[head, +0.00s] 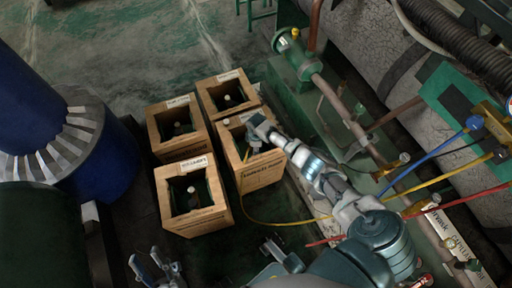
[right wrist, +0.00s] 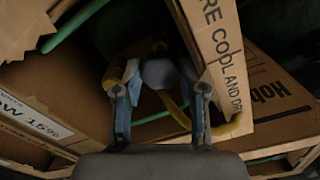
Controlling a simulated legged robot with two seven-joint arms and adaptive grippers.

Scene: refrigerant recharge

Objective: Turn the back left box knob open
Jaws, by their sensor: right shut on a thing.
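The back left box (head: 162,149) is an open-topped wooden crate. Its small pale knob (head: 178,126) shows inside, with no gripper near it. My left gripper (head: 156,268) is low in the head view, in front of the boxes, with its fingers apart and nothing between them. My right gripper (head: 257,137) reaches into the front right box (head: 262,176). In the right wrist view its fingers (right wrist: 160,92) close on a grey round fitting (right wrist: 159,74) with a yellow hose beside it. The knob's open or shut state cannot be told.
The back right box (head: 215,81) and front left box (head: 206,222) stand close by. A yellow hose (head: 275,223) runs along the floor from the front right box. Green pipework (head: 297,62) and gauges stand right; a blue tank (head: 33,112) stands left. Floor behind the boxes is clear.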

